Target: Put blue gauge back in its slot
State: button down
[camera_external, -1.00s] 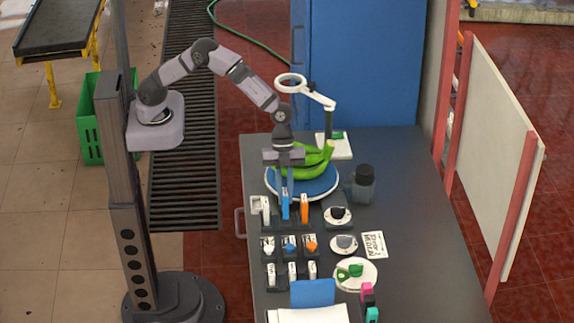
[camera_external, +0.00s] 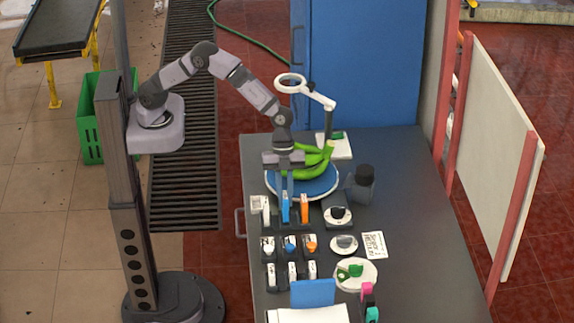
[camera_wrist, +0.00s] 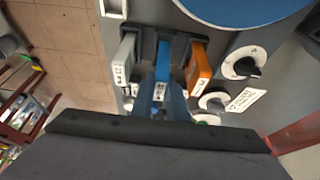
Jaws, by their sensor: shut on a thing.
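The blue gauge (camera_external: 285,208) stands upright in the middle of the dark rack, between a white gauge (camera_external: 266,209) and an orange gauge (camera_external: 304,207). The wrist view shows the blue gauge (camera_wrist: 163,62) in line with its two neighbours, the white one (camera_wrist: 125,62) on the left and the orange one (camera_wrist: 199,66) on the right. My gripper (camera_external: 287,194) points down and is shut on the blue gauge's top. Its fingers (camera_wrist: 162,105) show near the label end in the wrist view. The gauge's foot is partly hidden, so I cannot tell how deep it sits.
Behind the rack, green bananas (camera_external: 312,163) lie on a blue round plate (camera_external: 300,184). A dark jar (camera_external: 361,189) stands to the right. Several small dials and tools stand in front. A blue card (camera_external: 312,293) is near the front. The right side of the table is clear.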

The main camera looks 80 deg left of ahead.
jog(key=shift+f+b, duration=0.9)
jog(key=c, duration=1.6)
grip_release()
jog(key=shift+c, duration=0.2)
jog(key=shift+r, duration=0.1)
jog(key=b+v, duration=0.2)
jog(key=v, duration=0.4)
jog(key=shift+a+r, duration=0.15)
jog(key=shift+r, duration=0.05)
jog(key=shift+a+r, duration=0.15)
jog(key=shift+r, duration=0.2)
